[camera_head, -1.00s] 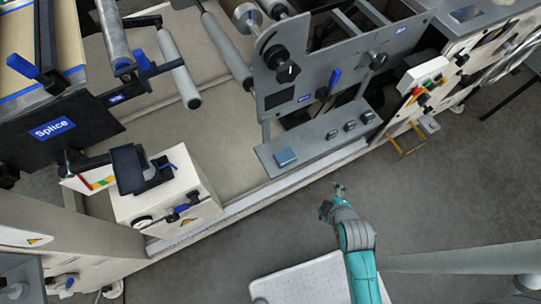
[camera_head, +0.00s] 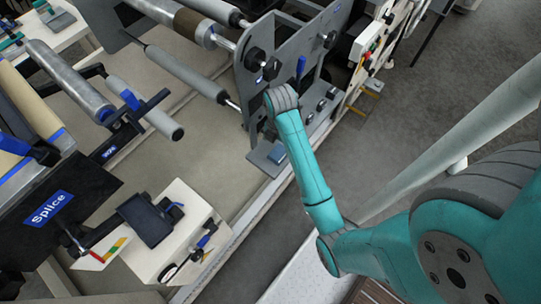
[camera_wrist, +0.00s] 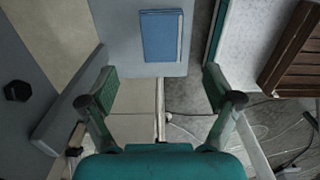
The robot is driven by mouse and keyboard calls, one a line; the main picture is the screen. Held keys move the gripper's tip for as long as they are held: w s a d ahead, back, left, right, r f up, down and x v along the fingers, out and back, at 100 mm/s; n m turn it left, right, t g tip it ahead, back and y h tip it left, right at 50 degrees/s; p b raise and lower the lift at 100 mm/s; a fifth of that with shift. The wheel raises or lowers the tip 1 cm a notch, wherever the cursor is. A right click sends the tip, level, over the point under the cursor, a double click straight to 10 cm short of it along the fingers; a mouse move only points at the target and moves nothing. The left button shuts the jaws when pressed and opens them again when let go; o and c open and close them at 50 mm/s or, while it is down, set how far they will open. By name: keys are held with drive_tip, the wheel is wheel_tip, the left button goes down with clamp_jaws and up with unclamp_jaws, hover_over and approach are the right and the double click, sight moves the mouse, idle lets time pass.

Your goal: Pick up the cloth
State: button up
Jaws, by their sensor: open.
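The cloth is a folded blue rectangle. It lies flat on a grey shelf (camera_head: 258,161) of the machine, where the cloth (camera_head: 277,154) shows just left of my arm. In the wrist view the cloth (camera_wrist: 161,37) is at top centre, near the edge of the shelf (camera_wrist: 118,38). My gripper (camera_wrist: 160,80) is open and empty, its two fingers wide apart. The cloth appears ahead of the fingertips, between their lines and not touched. In the head view my arm hides the gripper.
An upright grey machine panel (camera_head: 250,75) with knobs and a blue lever stands close behind the shelf. A white box unit (camera_head: 175,245) is at lower left. A brown slatted crate (camera_wrist: 297,55) is at right in the wrist view. Grey floor (camera_head: 420,85) lies open at right.

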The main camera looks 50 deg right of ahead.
sight(279, 152)
drive_tip(key=shift+f, duration=0.9)
drive_tip(key=shift+d+f, duration=0.2)
drive_tip(key=shift+f, duration=1.1)
drive_tip(key=shift+d+f, duration=0.2)
drive_tip(key=shift+f, duration=1.1)
drive_tip(key=c, duration=1.1)
